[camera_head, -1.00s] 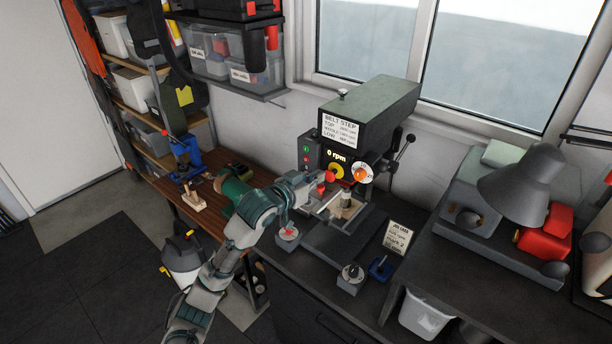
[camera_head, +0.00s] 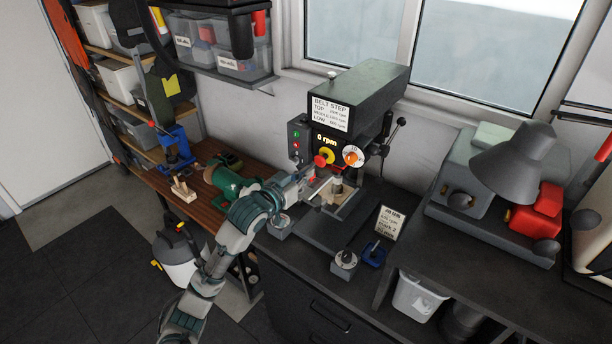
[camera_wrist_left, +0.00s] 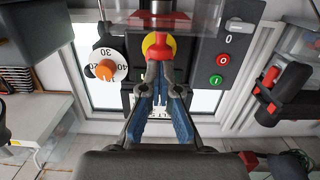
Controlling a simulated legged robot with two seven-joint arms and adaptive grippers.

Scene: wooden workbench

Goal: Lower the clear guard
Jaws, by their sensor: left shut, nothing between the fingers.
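The drill press (camera_head: 356,97) stands on the dark bench by the window, its display reading 0 rpm. The clear guard is hard to make out in the head view; pale, thin edges show below the press head.
An orange dial (camera_head: 352,156) and green and red buttons (camera_wrist_left: 219,70) flank the gripper. A small sign (camera_head: 388,223), a grey knobbed block (camera_head: 345,263) and a blue item (camera_head: 373,255) stand on the bench.

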